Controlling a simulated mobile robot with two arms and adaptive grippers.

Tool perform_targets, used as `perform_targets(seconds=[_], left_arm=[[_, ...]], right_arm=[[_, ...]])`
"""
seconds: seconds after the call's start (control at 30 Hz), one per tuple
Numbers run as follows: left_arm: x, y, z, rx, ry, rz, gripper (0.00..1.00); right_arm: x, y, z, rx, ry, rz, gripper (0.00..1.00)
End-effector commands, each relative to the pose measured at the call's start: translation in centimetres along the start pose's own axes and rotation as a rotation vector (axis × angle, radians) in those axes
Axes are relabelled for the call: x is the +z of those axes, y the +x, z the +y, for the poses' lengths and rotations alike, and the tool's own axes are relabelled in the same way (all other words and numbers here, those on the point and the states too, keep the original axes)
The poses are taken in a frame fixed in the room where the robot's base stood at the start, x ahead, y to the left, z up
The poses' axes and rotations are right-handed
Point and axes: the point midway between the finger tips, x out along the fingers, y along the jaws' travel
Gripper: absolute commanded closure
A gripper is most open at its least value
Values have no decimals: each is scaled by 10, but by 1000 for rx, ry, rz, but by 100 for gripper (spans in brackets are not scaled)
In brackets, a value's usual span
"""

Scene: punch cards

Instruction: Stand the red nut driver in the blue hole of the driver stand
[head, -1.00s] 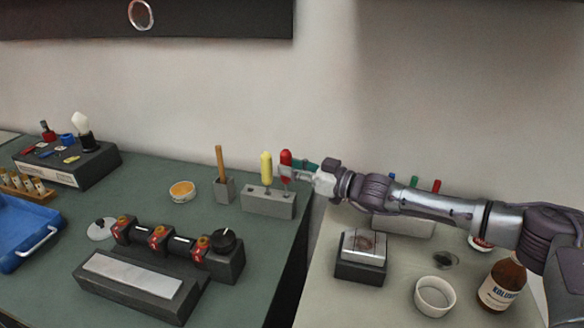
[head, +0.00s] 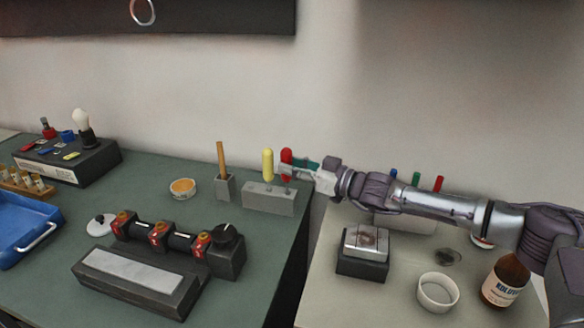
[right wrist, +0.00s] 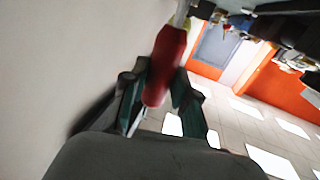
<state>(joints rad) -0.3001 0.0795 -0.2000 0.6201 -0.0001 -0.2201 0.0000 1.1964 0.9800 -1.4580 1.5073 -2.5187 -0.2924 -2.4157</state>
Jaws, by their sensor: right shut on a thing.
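The red nut driver (head: 286,156) is upright, with its handle in the jaws of my right gripper (head: 288,168). It is above the right end of the grey driver stand (head: 268,202). Its lower shaft is thin and small here; I cannot tell whether its tip is inside a hole. A yellow-handled driver (head: 267,162) stands in the same stand, just left of it. The hole colours are too small to make out. In the right wrist view the red handle (right wrist: 165,62) sits between the fingers. My left gripper is not in view.
A grey holder (head: 225,187) with a wooden-handled tool stands left of the stand. Behind my right arm is a grey block (head: 402,222) with blue, green and red tops.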

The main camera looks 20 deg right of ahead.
Motion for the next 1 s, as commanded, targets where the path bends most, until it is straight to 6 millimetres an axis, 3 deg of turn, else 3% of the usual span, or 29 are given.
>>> perform_targets(seconds=[0.2, 0.23, 0.4, 0.6, 0.77, 1.0], left_arm=[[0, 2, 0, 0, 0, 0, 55], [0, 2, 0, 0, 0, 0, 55], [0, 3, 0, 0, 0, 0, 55], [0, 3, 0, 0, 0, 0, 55], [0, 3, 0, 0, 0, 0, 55], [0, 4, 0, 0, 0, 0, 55]], right_arm=[[10, 1, -4, -7, 9, -8, 100], [10, 1, -4, -7, 10, -8, 68], [11, 1, -5, -7, 10, -10, 42], [12, 1, -5, -7, 10, -10, 42], [12, 1, -5, -7, 10, -11, 17], [13, 1, -5, -7, 10, -11, 17]])
